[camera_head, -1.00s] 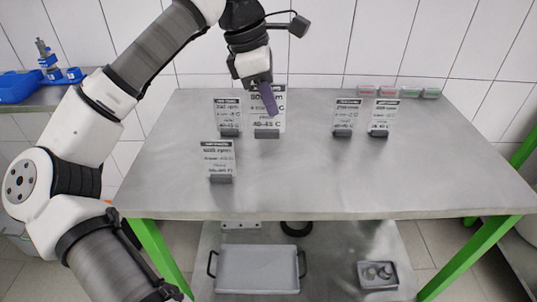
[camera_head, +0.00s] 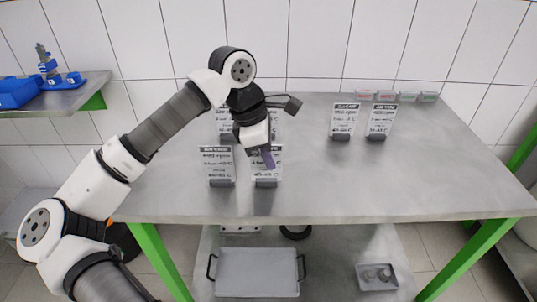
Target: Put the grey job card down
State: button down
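The grey job card (camera_head: 273,173) is a pale printed card with a dark header and a dark grey foot. It is upright in the front row, right of another card (camera_head: 218,163). Its foot is level with that neighbour's foot and seems at the tabletop (camera_head: 330,195); I cannot tell if it touches.
Two cards stand behind, one at back left (camera_head: 224,122) and one (camera_head: 273,123) partly hidden by my gripper. Two more, one (camera_head: 343,120) and another (camera_head: 380,120), stand further right. Small coloured labelled blocks (camera_head: 397,96) line the back edge. The table's right and front are clear.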

jog(key=shift+f, duration=0.1)
jog(key=shift+f, duration=0.1)
jog(key=c, duration=1.6)
grip_release()
jog(key=shift+c, duration=0.2)
